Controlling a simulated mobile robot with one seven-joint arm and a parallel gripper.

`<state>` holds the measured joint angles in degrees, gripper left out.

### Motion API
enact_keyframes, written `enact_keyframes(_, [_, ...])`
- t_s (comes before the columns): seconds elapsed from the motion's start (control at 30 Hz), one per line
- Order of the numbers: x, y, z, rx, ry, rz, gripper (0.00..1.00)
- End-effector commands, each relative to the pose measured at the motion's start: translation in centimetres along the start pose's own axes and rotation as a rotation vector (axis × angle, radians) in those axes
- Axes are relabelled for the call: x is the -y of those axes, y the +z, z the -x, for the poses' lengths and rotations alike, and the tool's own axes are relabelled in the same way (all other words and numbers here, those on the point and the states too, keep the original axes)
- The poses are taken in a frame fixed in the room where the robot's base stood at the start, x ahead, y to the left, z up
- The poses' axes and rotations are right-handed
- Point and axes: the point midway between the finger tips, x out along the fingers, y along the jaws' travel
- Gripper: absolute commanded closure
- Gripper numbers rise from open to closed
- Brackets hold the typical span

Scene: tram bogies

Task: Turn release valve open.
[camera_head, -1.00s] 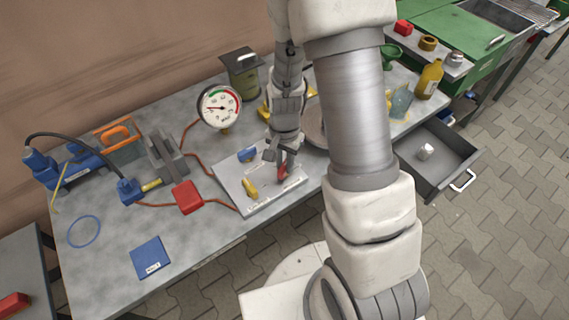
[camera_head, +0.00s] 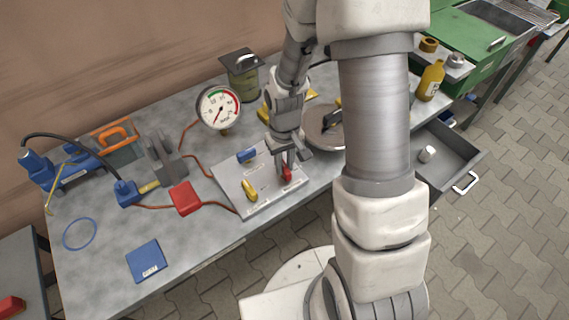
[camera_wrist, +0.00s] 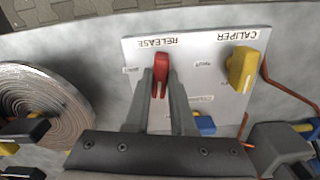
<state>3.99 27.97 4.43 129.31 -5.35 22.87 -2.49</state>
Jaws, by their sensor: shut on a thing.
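The release valve's red handle (camera_wrist: 161,72) sits on a light panel (camera_wrist: 140,57) beside the word RELEASE in the wrist view. It also shows in the head view as a small red piece (camera_head: 287,174). My gripper (camera_wrist: 160,86) is shut on the red handle, one finger on each side of it. In the head view my gripper (camera_head: 286,165) reaches down onto the right part of the panel. The fingers partly hide the handle there. A round pressure gauge (camera_head: 219,107) stands behind the panel, its needle pointing to the lower left.
The panel also carries a yellow handle (camera_wrist: 242,69) marked CALIPER and a blue handle (camera_wrist: 205,124). A grey disc (camera_head: 322,136) lies right of my gripper. A red box (camera_head: 186,198) with hoses is left of the panel. An open drawer (camera_head: 458,156) juts out at right.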

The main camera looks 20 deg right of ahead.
Motion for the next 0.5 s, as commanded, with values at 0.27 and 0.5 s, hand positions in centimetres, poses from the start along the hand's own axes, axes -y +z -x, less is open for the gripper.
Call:
enact_keyframes(0.27, [-0.03, -0.02, 0.05, 0.000, 0.000, 0.141, 1.00])
enact_keyframes(0.5, [0.01, -0.02, 0.04, 0.000, 0.000, 0.194, 1.00])
